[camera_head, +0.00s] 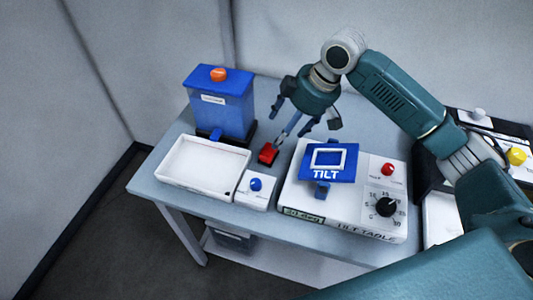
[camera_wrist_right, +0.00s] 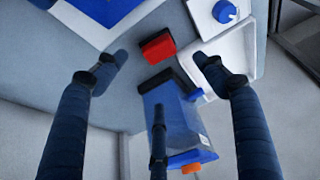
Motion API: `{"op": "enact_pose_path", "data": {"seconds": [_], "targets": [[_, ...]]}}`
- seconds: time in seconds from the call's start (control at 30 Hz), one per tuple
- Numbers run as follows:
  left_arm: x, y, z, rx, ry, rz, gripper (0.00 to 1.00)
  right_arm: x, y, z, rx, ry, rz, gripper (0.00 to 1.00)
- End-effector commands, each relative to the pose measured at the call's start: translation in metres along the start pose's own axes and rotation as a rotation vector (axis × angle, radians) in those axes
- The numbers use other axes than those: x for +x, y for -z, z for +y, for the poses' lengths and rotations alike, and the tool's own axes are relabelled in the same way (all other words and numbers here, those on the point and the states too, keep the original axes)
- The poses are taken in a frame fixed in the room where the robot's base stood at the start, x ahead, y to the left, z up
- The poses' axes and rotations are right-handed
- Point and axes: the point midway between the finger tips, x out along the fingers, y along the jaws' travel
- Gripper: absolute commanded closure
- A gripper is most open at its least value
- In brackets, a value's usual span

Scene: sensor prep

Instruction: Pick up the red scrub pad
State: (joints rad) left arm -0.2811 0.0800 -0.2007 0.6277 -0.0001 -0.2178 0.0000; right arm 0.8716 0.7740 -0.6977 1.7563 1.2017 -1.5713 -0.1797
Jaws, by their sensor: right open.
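The red scrub pad (camera_head: 268,153) is a small red block with dark sides. It lies on the grey table between the white tray and the tilt table. In the right wrist view the red pad (camera_wrist_right: 157,47) shows ahead, between the lines of the spread fingers. My right gripper (camera_head: 304,118) is open and empty. It is above and behind the pad, a little to its right, with its fingers apart from it. The spread fingers also show in the right wrist view (camera_wrist_right: 160,68). My left gripper is out of view.
A blue box with an orange knob (camera_head: 222,103) stands behind the white tray (camera_head: 170,178). A white unit with a blue knob (camera_head: 255,193) sits in front of the pad. The tilt table (camera_head: 300,200), with its blue TILT plate (camera_head: 340,168), stands close on the right.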

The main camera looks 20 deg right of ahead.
Motion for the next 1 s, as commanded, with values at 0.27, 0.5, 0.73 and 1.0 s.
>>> {"op": "enact_pose_path", "data": {"seconds": [0.27, 0.5, 0.73, 1.0], "targets": [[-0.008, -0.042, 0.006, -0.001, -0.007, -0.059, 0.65, 0.041, 0.0, -0.001, 0.001, 0.004, -0.002, 0.3], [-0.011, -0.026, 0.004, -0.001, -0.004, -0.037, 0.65, 0.06, 0.0, -0.001, 0.0, 0.002, -0.002, 0.3], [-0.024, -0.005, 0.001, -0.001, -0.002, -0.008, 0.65, 0.094, 0.0, -0.001, 0.002, 0.002, -0.003, 0.3], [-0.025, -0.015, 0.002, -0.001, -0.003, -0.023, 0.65, 0.108, 0.0, 0.0, -0.001, -0.001, 0.0, 0.3]]}}
